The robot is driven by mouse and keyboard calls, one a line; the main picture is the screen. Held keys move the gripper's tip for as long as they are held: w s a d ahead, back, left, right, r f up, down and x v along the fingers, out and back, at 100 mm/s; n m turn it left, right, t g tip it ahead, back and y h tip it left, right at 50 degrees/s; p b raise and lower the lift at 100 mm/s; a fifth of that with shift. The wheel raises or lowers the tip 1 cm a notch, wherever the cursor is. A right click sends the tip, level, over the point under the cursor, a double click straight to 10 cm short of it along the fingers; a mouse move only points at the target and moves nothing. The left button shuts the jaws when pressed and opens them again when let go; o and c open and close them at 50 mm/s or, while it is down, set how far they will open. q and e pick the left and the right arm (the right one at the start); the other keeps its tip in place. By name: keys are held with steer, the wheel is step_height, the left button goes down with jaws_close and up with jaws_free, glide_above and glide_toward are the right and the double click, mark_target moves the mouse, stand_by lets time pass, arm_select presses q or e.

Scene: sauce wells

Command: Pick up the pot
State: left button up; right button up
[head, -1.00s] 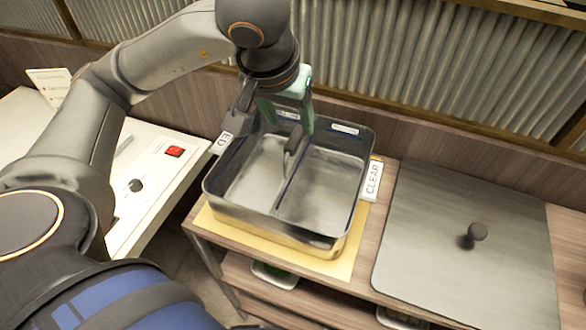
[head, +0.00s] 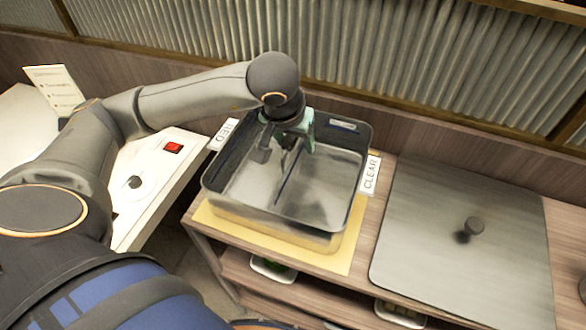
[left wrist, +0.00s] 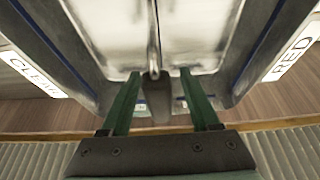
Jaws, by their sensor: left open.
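The pot (head: 268,222) is a square metal pan, split by a divider (head: 287,190) into two wells, upright on a yellow mat. My left gripper (head: 285,150) is open, pointing down over the back part of the pot, near the divider. In the left wrist view the two green fingers (left wrist: 160,74) lie either side of the divider line. A dark grey upright piece (left wrist: 158,98) on that line shows between them. I cannot tell whether the fingers touch it. The arm hides part of the pot's back rim. My right gripper is not in view.
A RED label (head: 222,134) stands left of the pot and a CLEAR label (head: 370,175) right of it. A flat metal lid with a knob (head: 473,228) lies to the right. A white console with a red switch (head: 173,147) is at left. A corrugated wall rises behind.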

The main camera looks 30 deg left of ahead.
arm_select(q)
steer(key=shift+f, duration=0.1)
steer(key=shift+c, duration=0.2)
jaws_close()
stand_by(0.4)
steer(key=shift+w, duration=0.1)
